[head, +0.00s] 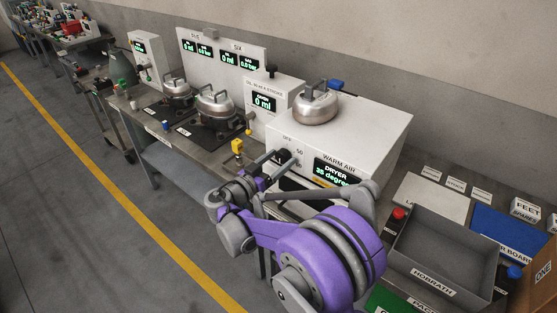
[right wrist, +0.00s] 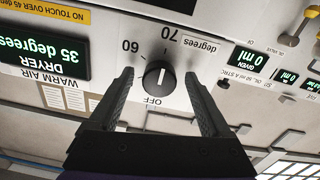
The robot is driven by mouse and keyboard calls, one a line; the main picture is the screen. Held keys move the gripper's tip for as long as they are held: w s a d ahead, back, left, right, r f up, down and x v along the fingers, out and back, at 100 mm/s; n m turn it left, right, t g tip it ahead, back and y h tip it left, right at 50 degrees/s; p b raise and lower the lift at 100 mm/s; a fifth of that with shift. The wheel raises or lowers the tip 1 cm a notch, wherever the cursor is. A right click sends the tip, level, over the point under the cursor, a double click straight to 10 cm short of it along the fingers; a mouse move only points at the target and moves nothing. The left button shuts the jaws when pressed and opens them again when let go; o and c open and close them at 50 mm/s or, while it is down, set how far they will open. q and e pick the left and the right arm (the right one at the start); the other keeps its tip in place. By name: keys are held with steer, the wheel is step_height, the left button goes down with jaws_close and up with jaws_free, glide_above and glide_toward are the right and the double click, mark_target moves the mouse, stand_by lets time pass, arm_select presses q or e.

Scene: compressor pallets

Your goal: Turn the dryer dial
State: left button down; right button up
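The dryer (head: 340,130) is a white box on the bench, with "WARM AIR" on its front and a green display (head: 332,174) reading 35 degrees. Its dial (right wrist: 159,75) is a round black knob, seen upside down in the right wrist view, with OFF, 60 and 70 printed around it. My right gripper (right wrist: 159,78) is open, with one finger on each side of the dial and a visible gap at both sides. In the head view my right gripper (head: 285,160) is at the dryer's front and hides the dial. My left gripper is not in view.
A metal compressor-like part (head: 315,106) sits on the dryer. Two more stand on the bench to the left, beside a white unit (head: 262,108) reading 0 ml. A grey tray (head: 440,255) and a blue board (head: 505,236) lie at right. Open floor is at left.

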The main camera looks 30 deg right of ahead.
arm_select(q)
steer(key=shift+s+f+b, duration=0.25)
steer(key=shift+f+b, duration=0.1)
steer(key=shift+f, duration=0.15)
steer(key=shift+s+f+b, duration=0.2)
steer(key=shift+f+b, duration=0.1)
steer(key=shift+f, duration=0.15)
arm_select(e)
steer(key=v, duration=1)
steer(key=shift+s+a, duration=0.15)
steer(key=shift+a, duration=0.25)
steer(key=s+d+f+n+g+y, duration=0.1)
steer(key=s+d+f+n+y, duration=0.1)
steer(key=s+f+n+y, duration=0.3)
steer(key=s+d+f+n+g+y, duration=0.1)
steer(key=s+d+f+n+y, duration=0.15)
steer(key=s, duration=0.45)
steer(key=s+a+f+n+t+y, duration=0.1)
steer(key=s+a+f+n+y, duration=0.3)
steer(key=s+a+y, duration=0.4)
steer(key=s+f+y, duration=0.1)
steer(key=s, duration=0.2)
steer(key=shift+s+a+n, duration=0.25)
steer(key=shift+a+n, duration=0.1)
